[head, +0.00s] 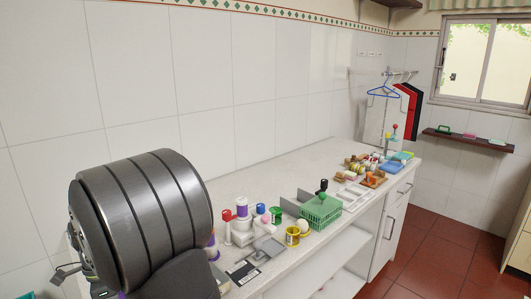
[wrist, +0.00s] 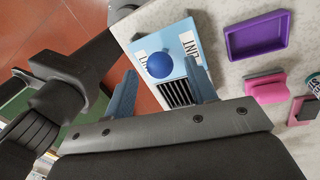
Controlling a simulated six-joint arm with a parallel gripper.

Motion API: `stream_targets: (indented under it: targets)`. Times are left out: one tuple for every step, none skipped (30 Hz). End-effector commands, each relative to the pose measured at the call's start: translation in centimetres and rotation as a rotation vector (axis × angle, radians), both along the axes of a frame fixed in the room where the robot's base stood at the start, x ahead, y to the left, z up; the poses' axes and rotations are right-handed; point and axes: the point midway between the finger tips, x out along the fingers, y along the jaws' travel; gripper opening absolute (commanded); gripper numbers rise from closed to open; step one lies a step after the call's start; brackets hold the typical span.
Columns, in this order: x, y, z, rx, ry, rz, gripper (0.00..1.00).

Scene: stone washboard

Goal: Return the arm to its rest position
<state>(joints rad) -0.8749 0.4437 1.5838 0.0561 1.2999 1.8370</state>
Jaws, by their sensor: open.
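My gripper (wrist: 160,68) shows in the wrist view with its two blue-grey fingers apart. A blue ball (wrist: 160,65) on a light blue box (wrist: 178,40) with white labels and a black slotted part appears between the fingers. I cannot tell how far the fingertips are above it. Nothing is seen gripped. In the head view my dark arm fills the lower left and hides the near end of the counter; the fingers cannot be made out clearly there.
A purple tray (wrist: 258,35) and a pink block (wrist: 266,88) lie on the speckled counter (head: 225,195). Farther along stand a green basket (head: 320,211), a yellow can (head: 292,236) and several small items. A tiled wall backs the counter; red floor (head: 425,250) lies beyond its edge.

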Motion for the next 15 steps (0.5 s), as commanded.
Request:
stream_targets:
  targets:
    - [-0.2,-0.1,-0.7,-0.002,0.002,0.000,0.52]
    - [-0.2,-0.1,-1.0,-0.002,0.001,0.000,0.52]
    - [-0.3,-0.2,-1.3,-0.001,0.002,0.000,0.52]
    - [-0.3,-0.2,-1.6,-0.001,0.001,0.000,0.52]
    - [-0.3,-0.2,-1.8,-0.001,0.001,0.000,0.52]
    - [-0.4,-0.2,-2.0,0.000,0.000,0.000,0.52]
    - [-0.3,-0.3,-2.0,0.000,0.000,0.000,0.52]
    - [-0.2,-0.4,-2.0,0.000,-0.001,-0.001,0.52]
    - [-0.1,-0.5,-1.9,0.000,-0.001,-0.001,0.52]
    - [-0.1,-0.5,-1.9,0.001,-0.001,0.000,0.52]
    - [0.0,-0.5,-1.9,0.001,-0.001,0.000,0.52]
    - [0.0,-0.5,-1.9,0.001,-0.001,0.000,0.52]
    - [0.0,-0.5,-1.9,0.001,-0.001,0.000,0.52]
    - [0.0,-0.5,-1.9,0.001,-0.001,0.000,0.52]
    - [0.0,-0.5,-1.9,0.001,-0.001,0.000,0.52]
